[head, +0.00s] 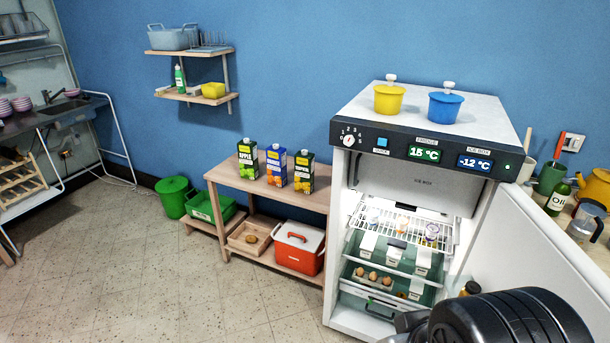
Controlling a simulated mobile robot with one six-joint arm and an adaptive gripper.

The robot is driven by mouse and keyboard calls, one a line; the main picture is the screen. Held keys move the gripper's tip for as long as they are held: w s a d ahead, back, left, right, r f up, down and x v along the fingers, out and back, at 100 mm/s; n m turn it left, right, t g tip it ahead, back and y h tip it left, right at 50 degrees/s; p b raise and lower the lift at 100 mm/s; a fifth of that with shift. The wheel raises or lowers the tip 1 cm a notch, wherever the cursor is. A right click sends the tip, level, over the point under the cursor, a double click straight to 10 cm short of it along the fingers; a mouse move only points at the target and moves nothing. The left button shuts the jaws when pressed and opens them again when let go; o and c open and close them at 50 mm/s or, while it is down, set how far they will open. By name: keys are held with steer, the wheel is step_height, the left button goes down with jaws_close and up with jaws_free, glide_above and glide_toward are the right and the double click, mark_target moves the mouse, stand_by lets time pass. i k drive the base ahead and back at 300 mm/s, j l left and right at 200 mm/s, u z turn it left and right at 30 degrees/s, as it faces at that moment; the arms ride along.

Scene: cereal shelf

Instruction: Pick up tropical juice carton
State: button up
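The tropical juice carton (304,175) stands upright at the right end of a row of three cartons, on the top of a low wooden shelf unit (234,172). Small gaps separate the cartons. Only a black part of my arm shows at the bottom right, far from the cartons. My gripper is not in view.
An open fridge (345,220) stands right of the shelf unit, its door (545,245) swung out to the right. The floor (150,260) at left is clear.

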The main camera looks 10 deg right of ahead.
mark_target(304, 165)
steer(key=i+j+z, duration=0.5)
steer(key=i+j, duration=1.85)
steer(key=k+j, duration=0.05)
steer(key=j, duration=0.1)
